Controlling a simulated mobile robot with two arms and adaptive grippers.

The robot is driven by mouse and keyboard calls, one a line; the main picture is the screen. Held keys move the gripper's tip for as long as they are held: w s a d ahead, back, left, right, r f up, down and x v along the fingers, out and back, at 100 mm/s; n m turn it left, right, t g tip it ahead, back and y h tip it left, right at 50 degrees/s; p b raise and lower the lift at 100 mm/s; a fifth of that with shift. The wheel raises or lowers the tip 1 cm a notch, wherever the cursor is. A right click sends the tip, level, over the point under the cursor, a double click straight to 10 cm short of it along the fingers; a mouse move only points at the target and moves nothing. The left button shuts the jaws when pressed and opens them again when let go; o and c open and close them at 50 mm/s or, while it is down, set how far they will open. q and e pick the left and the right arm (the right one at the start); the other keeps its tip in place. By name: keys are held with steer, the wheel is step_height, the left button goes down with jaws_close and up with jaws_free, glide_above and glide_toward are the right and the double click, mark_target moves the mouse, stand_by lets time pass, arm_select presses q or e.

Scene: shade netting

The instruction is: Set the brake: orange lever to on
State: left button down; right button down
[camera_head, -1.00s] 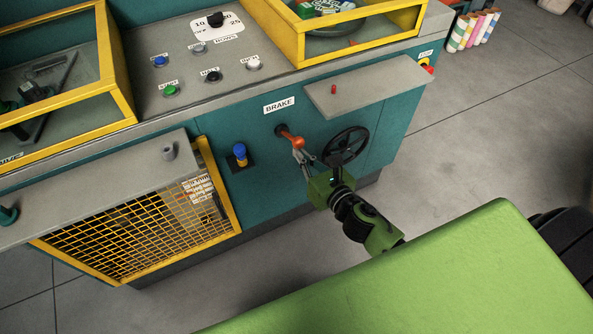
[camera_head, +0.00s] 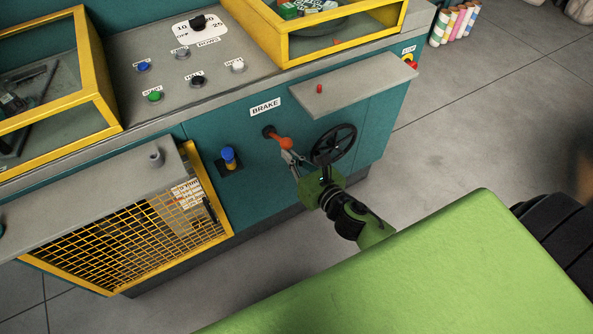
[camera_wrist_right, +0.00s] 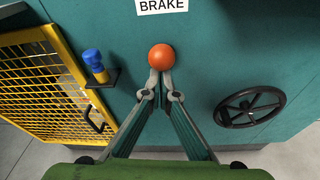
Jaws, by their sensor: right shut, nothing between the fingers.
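The orange brake lever (camera_head: 281,141) sticks out from the teal machine front below the BRAKE label (camera_head: 265,107). In the head view it slants down to the right from its dark pivot. In the right wrist view its round orange knob (camera_wrist_right: 161,57) is seen end-on. My right gripper (camera_head: 287,155) is shut and empty, with its fingertips right at the knob's lower side. In the right wrist view the closed fingertips (camera_wrist_right: 160,74) meet just under the knob; they look to be touching it. No on or off marking is readable. My left gripper is not in view.
A black handwheel (camera_head: 335,145) is close to the right of my gripper. A grey shelf (camera_head: 365,85) juts out above the handwheel.

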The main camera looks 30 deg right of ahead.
steer(key=v, duration=1.2)
steer(key=s+d+f+m+g+h, duration=0.1)
steer(key=s+f+m+g, duration=0.25)
steer(key=f+m, duration=0.8)
steer(key=s+d+f+m+g+h, duration=0.1)
steer(key=s+d+f+m+g, duration=0.25)
steer(key=f, duration=1.45)
steer(key=s+a+f+m+g, duration=0.2)
steer(key=s+f+m+g, duration=0.1)
steer(key=s+f+m, duration=0.6)
steer(key=s+a+f+m+g, duration=0.2)
steer(key=s+f+m+g, duration=0.2)
steer(key=s+f+m, duration=0.5)
steer(key=s+f, duration=0.1)
steer(key=s, duration=0.7)
steer(key=shift+s+a+g, duration=0.25)
steer(key=shift+s+g, duration=0.05)
steer(key=shift+s, duration=0.1)
